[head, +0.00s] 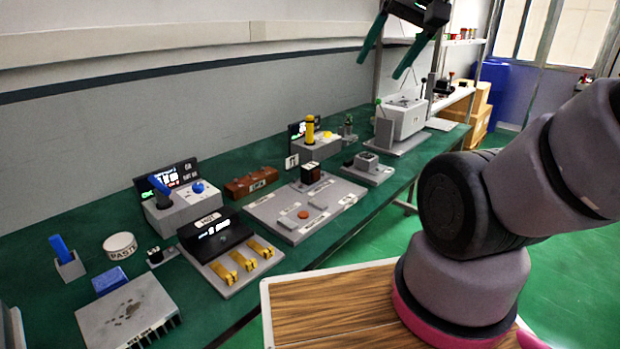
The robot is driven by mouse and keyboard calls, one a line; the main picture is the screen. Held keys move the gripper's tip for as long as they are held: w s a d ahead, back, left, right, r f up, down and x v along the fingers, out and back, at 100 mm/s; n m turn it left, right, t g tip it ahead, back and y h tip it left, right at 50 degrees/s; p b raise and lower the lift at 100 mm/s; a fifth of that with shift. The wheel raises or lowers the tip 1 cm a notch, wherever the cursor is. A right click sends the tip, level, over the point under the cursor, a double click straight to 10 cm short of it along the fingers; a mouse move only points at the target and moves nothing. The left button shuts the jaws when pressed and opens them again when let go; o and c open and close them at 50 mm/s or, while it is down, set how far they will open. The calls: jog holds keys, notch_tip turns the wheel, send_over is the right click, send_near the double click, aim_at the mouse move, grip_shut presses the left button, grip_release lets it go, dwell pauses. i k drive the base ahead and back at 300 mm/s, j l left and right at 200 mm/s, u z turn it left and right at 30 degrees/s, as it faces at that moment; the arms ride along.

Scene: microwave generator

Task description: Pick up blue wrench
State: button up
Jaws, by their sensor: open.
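A second blue piece (61,248) stands tilted in a small grey holder at the far left. Both are too small to tell which is the blue wrench. My gripper (380,69) is high at the top of the head view, its two green fingers spread apart and empty. It is well above and to the right of both blue pieces.
A grey panel with yellow clips (240,262), a heat sink (130,312), a paste tin (120,246) and a grey plate (270,210) crowd the green bench (60,205). Open air lies between my gripper and the bench.

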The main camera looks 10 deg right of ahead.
aim_at(164, 202)
jog(key=u, duration=0.4)
jog(key=i+l+u, duration=0.1)
jog(key=u, duration=0.7)
jog(key=i+l+u, duration=0.1)
jog(key=u, duration=0.3)
